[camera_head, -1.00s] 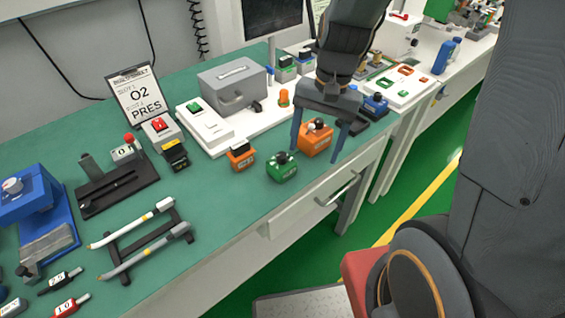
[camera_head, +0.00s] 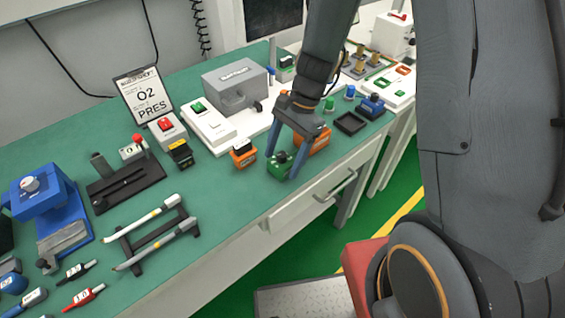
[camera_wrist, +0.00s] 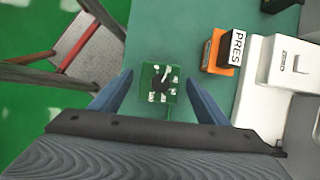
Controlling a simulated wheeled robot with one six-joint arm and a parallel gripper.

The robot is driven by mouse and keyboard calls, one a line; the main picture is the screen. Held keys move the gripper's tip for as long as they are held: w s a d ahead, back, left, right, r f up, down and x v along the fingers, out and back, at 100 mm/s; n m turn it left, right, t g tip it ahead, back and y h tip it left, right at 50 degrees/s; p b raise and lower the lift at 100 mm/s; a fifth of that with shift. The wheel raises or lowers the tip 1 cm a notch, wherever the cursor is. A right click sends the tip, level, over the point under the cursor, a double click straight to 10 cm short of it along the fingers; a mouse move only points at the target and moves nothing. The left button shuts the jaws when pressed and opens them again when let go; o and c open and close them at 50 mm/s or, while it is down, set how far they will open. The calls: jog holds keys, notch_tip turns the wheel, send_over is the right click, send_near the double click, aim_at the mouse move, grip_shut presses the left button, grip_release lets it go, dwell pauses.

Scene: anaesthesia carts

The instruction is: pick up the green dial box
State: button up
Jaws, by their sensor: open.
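The green dial box (camera_head: 279,166) sits near the front edge of the green-topped bench, with a dark dial on top. My gripper (camera_head: 281,160) is open and points down over the box, one finger on each side. In the wrist view my gripper (camera_wrist: 160,88) shows gaps between its fingers and the box. The near finger covers part of the box in the head view.
An orange box (camera_head: 312,143) stands close behind my gripper. Another orange box with a black top (camera_head: 243,153) is to the left. A white-based device (camera_head: 208,124) lies behind. The bench front with a drawer handle (camera_head: 335,187) drops away just in front.

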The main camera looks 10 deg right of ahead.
jog(key=shift+s+a+f, duration=0.1)
jog(key=shift+a+f, duration=0.15)
jog(key=shift+f, duration=0.4)
jog(key=shift+c, duration=0.2)
jog(key=c, duration=1.5)
jog(key=shift+c, duration=0.2)
jog(key=shift+r, duration=0.15)
